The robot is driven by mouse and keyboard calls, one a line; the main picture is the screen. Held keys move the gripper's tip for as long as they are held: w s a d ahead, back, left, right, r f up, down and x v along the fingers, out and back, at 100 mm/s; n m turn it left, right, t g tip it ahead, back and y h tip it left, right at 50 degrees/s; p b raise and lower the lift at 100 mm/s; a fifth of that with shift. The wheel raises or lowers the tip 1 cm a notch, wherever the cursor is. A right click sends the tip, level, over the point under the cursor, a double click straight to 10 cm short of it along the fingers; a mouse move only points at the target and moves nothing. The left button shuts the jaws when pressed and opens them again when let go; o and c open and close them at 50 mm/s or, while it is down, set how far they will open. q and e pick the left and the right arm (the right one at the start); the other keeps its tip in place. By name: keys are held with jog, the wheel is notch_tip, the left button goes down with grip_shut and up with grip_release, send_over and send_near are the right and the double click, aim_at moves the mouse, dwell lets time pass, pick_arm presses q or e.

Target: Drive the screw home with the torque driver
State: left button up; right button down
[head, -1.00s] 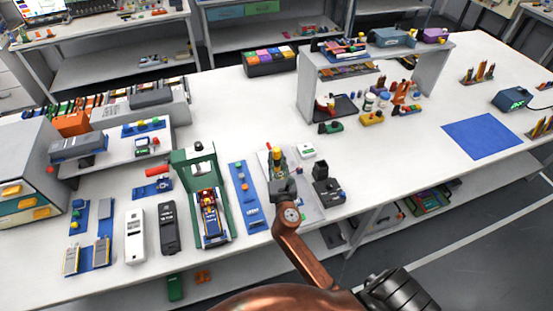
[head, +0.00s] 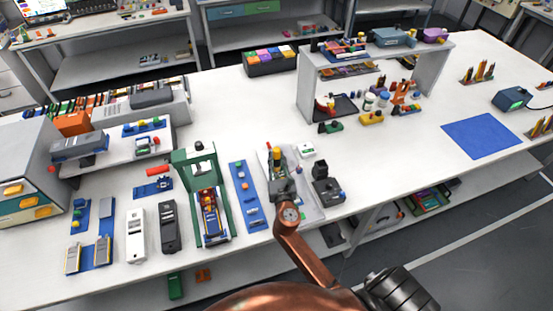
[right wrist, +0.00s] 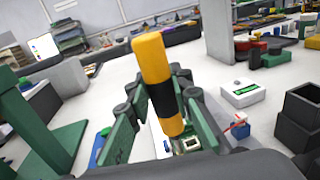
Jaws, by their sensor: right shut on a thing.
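My right gripper (head: 279,176) is over a pale grey mat at the front of the white table. It is shut around an upright driver (head: 277,152) with a yellow handle, and the driver's top stands above the fingers. In the right wrist view the gripper (right wrist: 166,105) has its green-and-grey fingers on both sides of the driver (right wrist: 154,62), which is yellow with a black band. A small light-coloured fixture (right wrist: 190,143) shows just below and beside the driver. The screw and the driver's tip are hidden by the gripper and cannot be made out. My left gripper is not in view.
A green press frame (head: 181,190) and a blue strip with small parts (head: 236,176) stand left of the gripper. A black block device (head: 326,189) and a small white box (head: 306,151) are close on its right.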

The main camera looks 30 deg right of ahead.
aim_at(277, 150)
jog(key=shift+f+p, duration=0.3)
jog(key=shift+p, duration=0.2)
dwell(1.2)
jog(key=shift+r, duration=0.1)
jog(key=shift+r+p, duration=3.6)
jog(key=shift+p, duration=0.15)
jog(key=shift+f, duration=0.1)
